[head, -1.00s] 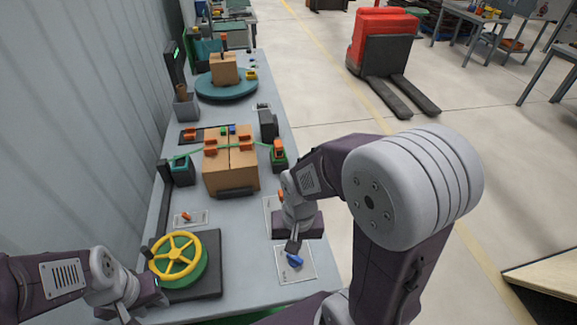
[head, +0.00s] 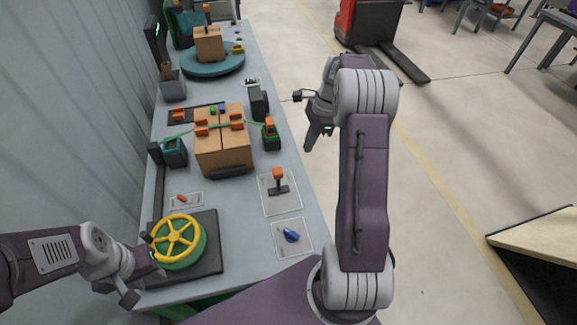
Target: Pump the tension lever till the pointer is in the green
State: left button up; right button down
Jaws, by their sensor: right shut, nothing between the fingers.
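An upright lever with an orange grip (head: 279,181) stands on a pale plate at the table's right side. A dark block with an orange top (head: 269,134) stands beside the cartons (head: 225,150), at the end of a green strap (head: 185,133) that runs over them. I cannot tell which of these is the tension lever. No pointer or green zone can be made out. My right gripper (head: 309,145) is shut and empty, off the table's right edge and apart from both. My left gripper (head: 153,271) is beside the yellow handwheel (head: 176,230); its fingers are unclear.
A blue knob (head: 291,236) sits on a plate at the near right. A teal turntable (head: 214,63) with a carton stands at the far end. A small orange piece (head: 182,198) lies on a plate at the left. The floor right of the table is free near my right arm.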

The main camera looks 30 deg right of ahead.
jog(key=p, duration=0.3)
send_over(278, 180)
jog(key=d, duration=0.4)
jog(key=shift+f, duration=4.9)
jog(key=shift+s, duration=0.25)
